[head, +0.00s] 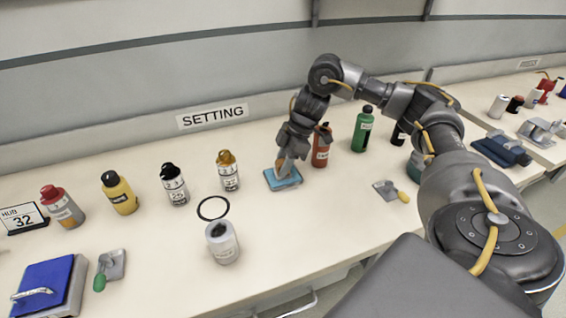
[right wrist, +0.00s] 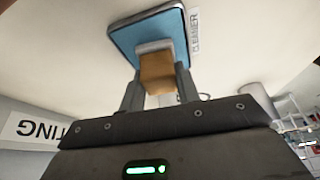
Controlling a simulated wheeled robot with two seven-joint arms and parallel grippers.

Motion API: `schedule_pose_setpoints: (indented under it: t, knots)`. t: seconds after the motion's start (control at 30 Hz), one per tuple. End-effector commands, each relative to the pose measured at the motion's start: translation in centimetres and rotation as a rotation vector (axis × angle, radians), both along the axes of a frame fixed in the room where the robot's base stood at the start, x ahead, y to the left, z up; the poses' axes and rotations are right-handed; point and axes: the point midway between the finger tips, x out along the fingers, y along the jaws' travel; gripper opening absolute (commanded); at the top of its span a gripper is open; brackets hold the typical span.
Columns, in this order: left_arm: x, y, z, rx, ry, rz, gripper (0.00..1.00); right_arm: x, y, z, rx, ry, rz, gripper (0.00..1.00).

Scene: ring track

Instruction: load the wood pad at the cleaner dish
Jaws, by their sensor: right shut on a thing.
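The cleaner dish (head: 285,182) is a shallow blue square tray on the bench, right of the middle in the head view. The right wrist view shows its blue surface (right wrist: 125,38) beside a CLEANER label (right wrist: 195,30). My right gripper (head: 291,160) points down over the dish. It is shut on the wood pad (right wrist: 158,76), a tan block with a grey face (right wrist: 153,47) turned to the dish. The pad is at the blue surface; I cannot tell whether it touches. In the head view my gripper mostly hides the pad. My left gripper is not in view.
An orange bottle (head: 321,148) stands close right of my gripper, with a green bottle (head: 362,130) beyond. A yellow-capped bottle (head: 228,172) stands left. A black ring (head: 212,208) and a white jar (head: 222,243) are front left. Bench is clear in front of the dish.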

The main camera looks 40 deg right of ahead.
Motion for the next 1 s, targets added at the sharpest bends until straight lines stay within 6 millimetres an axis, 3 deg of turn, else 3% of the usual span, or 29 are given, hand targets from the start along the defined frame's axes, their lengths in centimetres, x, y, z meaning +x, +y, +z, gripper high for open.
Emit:
schedule_pose_setpoints:
  t: [1.0]
  knots:
    - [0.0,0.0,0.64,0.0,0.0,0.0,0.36,-0.03,0.01,-0.17,-0.001,0.001,0.0,0.14]
